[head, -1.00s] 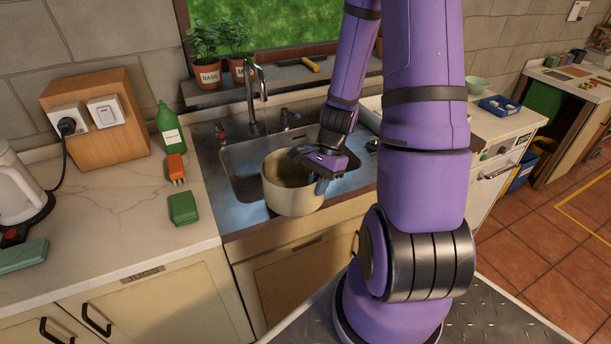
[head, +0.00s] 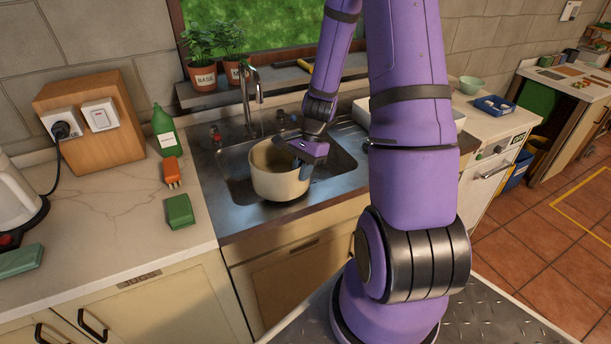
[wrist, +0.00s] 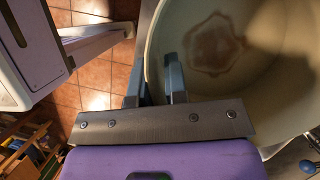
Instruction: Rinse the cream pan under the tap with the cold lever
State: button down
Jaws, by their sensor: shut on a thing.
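The cream pan (head: 279,187) is upright over the front part of the sink basin; I cannot tell whether its base touches anything. My gripper (head: 301,168) is shut on the pan's right side; in the wrist view its two fingers (wrist: 153,82) straddle the pan's rim. The wrist view shows a brownish stain (wrist: 213,45) on the pan's inside (wrist: 275,75). The chrome tap (head: 245,88) stands behind the pan, with no water visible. A red lever (head: 215,134) is left of the tap, and a blue lever (head: 281,116) is right of it.
Potted herbs (head: 204,78) stand on the sill behind the tap. A white tray (head: 365,112) is partly behind my arm.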

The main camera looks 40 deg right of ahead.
aim_at(270, 149)
jog(key=shift+w+d, duration=0.6)
jog(key=shift+w, duration=1.55)
jog(key=shift+w+d, duration=0.65)
jog(key=shift+w, duration=1.45)
jog(key=shift+w+d, duration=0.6)
jog(key=shift+w, duration=1.55)
jog(key=shift+w+d, duration=0.25)
jog(key=shift+w, duration=0.55)
jog(key=shift+w+d, duration=0.2)
jog(key=shift+w, duration=0.6)
jog(key=shift+s+a, duration=0.15)
jog(key=shift+a, duration=1.15)
jog(key=shift+s+a, duration=0.35)
jog(key=shift+s, duration=0.1)
jog(key=shift+s+a, duration=0.6)
jog(key=shift+s, duration=1.5)
jog(key=shift+s+a, duration=0.6)
jog(key=shift+s, duration=1.45)
jog(key=shift+s+a, duration=0.6)
jog(key=shift+s, duration=1.5)
